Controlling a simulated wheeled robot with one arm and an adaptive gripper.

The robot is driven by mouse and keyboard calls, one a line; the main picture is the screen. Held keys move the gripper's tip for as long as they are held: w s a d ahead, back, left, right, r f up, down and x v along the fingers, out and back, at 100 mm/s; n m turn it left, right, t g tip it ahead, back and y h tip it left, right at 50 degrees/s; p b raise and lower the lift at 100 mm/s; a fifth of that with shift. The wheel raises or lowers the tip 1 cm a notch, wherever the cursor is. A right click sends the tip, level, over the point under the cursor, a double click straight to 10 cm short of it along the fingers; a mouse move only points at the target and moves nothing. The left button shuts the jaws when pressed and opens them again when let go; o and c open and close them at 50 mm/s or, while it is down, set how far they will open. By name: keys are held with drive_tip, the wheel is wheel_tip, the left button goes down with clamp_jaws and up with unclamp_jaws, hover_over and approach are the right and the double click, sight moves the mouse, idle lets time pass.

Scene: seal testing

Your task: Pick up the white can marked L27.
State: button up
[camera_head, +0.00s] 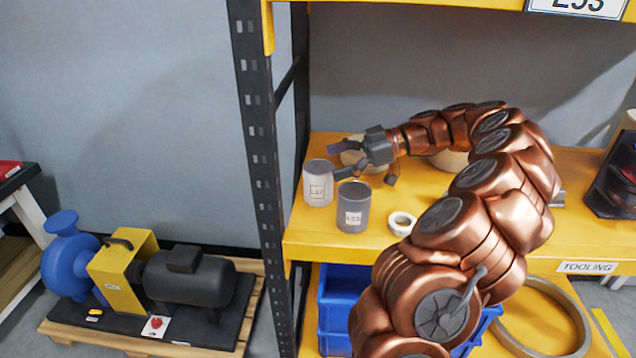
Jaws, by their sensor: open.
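The white can (318,183) marked L27 stands upright on the yellow shelf, close to the dark rack post at the left. A grey can (353,208) with its own label stands just to its right and nearer to me. My gripper (338,160) is open behind and to the right of the white can, its fingers pointing left. One finger reaches close to the can's upper right edge; I cannot tell whether it touches. Nothing shows between the fingers except part of a pale round object behind.
A small white ring (402,223) lies right of the grey can. Pale round items sit behind my gripper, partly hidden. The rack post (262,170) rises at the shelf's left end. Blue bins (335,312) and a large ring (545,318) are on the level below.

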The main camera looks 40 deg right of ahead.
sight(308, 170)
drive_tip(key=shift+x, duration=3.25)
drive_tip(key=shift+c, duration=0.3)
drive_tip(key=c, duration=1.3)
